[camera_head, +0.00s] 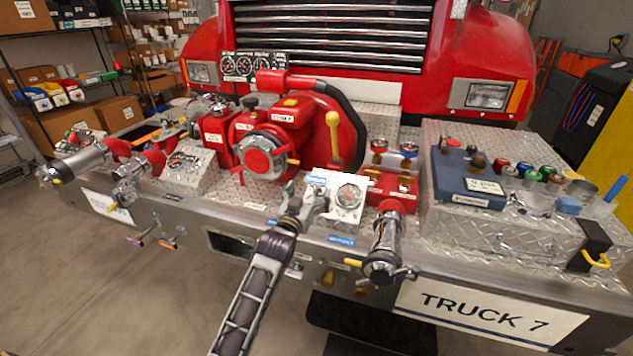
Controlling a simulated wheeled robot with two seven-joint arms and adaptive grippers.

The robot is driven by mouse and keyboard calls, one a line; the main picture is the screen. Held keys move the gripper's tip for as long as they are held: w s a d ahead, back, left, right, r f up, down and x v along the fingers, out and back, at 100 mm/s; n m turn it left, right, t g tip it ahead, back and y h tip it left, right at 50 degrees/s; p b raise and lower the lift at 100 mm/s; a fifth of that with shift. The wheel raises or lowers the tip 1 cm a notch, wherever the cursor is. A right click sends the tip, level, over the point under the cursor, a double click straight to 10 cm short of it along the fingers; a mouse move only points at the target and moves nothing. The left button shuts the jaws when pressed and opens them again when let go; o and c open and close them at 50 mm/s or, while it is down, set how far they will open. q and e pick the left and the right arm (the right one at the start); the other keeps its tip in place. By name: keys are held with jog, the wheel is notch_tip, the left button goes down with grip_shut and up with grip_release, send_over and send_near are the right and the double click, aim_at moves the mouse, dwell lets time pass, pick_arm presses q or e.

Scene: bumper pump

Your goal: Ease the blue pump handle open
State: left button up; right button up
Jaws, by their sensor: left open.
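My left gripper (303,204) reaches in from the bottom over the front edge of the red truck's bumper. It is open, with its fingertips close to a small metal fitting beside the white gauge panel (347,203). A small light-blue part (316,180) shows just beyond the fingertips; I cannot tell whether it is the pump handle or whether I touch it. The red pump (300,135) sits behind the gripper. My right gripper is not in view.
A yellow-knobbed lever (334,125) stands upright behind the gauge panel. A chrome outlet (385,245) juts forward right of my gripper. A blue box (468,180) and several coloured caps sit on the right diamond plate. The floor at lower left is clear.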

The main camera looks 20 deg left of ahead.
aim_at(315, 183)
pick_arm(q)
jog(key=shift+w, duration=0.75)
jog(key=shift+w+d, duration=0.1)
jog(key=shift+w, duration=1.85)
jog(key=shift+w+b, duration=0.3)
jog(key=shift+w, duration=0.45)
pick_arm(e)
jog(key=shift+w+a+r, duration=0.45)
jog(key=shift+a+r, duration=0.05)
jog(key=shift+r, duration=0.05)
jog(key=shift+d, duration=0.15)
